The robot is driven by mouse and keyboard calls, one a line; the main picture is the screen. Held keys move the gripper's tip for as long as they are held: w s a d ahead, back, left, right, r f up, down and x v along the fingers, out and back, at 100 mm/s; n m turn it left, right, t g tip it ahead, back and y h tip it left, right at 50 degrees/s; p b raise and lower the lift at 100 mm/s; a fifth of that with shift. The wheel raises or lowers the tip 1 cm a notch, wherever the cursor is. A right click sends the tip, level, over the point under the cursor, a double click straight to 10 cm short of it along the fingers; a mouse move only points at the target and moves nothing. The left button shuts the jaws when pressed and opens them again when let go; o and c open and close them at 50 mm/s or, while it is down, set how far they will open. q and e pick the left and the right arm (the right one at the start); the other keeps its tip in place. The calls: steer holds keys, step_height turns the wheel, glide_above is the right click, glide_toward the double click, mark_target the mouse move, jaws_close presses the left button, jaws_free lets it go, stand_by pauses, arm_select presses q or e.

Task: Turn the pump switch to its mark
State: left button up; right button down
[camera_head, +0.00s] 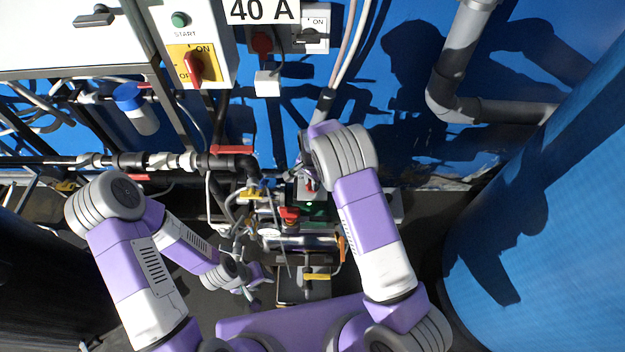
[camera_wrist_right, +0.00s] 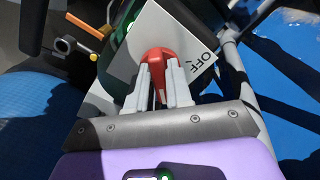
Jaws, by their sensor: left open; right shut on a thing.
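The pump switch is a red knob (camera_wrist_right: 158,57) on a pale plate (camera_wrist_right: 190,40) with the letters "OFF" at one edge, seen in the right wrist view. The two pale fingers of my right gripper (camera_wrist_right: 159,85) are shut on the red knob, one on each side. The knob's other marks are hidden. In the head view my right arm covers most of the switch; a little red and a green light (camera_head: 309,203) show beside it. My left gripper (camera_head: 256,290) is open and empty, low beside the pipework, away from the switch.
A panel with a green START button (camera_head: 180,19) and another red switch (camera_head: 195,68) on yellow hangs above. Pipes, a red valve handle (camera_head: 289,214) and yellow handles (camera_head: 317,276) crowd the middle. A large blue tank (camera_head: 560,200) stands at right.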

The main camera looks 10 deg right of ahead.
steer(key=shift+m, duration=0.3)
stand_by(0.4)
steer(key=c, duration=1.1)
jaws_free()
step_height(320, 180, up, 8)
steer(key=shift+f+p, duration=0.2)
steer(key=shift+p, duration=0.75)
